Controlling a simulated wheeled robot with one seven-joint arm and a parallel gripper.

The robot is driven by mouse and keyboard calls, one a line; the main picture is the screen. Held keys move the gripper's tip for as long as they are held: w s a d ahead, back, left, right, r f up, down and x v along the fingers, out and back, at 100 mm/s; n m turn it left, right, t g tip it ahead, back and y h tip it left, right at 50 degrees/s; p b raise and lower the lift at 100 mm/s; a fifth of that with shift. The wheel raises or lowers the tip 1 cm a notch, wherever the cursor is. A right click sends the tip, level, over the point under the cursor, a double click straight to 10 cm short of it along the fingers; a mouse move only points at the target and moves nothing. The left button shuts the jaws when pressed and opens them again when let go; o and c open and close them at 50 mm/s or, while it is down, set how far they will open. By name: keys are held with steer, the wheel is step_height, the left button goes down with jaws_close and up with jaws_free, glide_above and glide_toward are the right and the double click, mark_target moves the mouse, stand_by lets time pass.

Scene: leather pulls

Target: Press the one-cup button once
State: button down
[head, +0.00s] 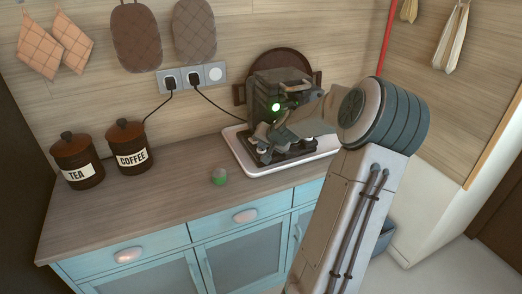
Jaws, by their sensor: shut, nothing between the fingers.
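A dark coffee machine (262,92) stands on a white tray (239,157) at the back of the counter. A bright green light (276,106) glows on its front. I cannot make out the one-cup button, as my arm and hand cover much of the machine's right and lower front. My gripper (263,143) is shut and empty, in front of the machine's lower front. Whether its tips touch the machine cannot be told from this view.
A small green round object (219,176) lies on the wooden counter (180,190). Canisters marked TEA (77,160) and COFFEE (128,146) stand left. Cords run from wall sockets (181,79). A dark round board (284,59) stands behind the machine. The counter's left front is clear.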

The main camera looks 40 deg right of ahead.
mark_target(263, 151)
steer(key=shift+f, duration=0.15)
stand_by(0.5)
steer(key=shift+r, duration=0.8)
steer(key=shift+r+p, duration=0.1)
steer(key=shift+p, duration=0.25)
steer(key=shift+r+p, duration=1.3)
steer(key=shift+r, duration=1.1)
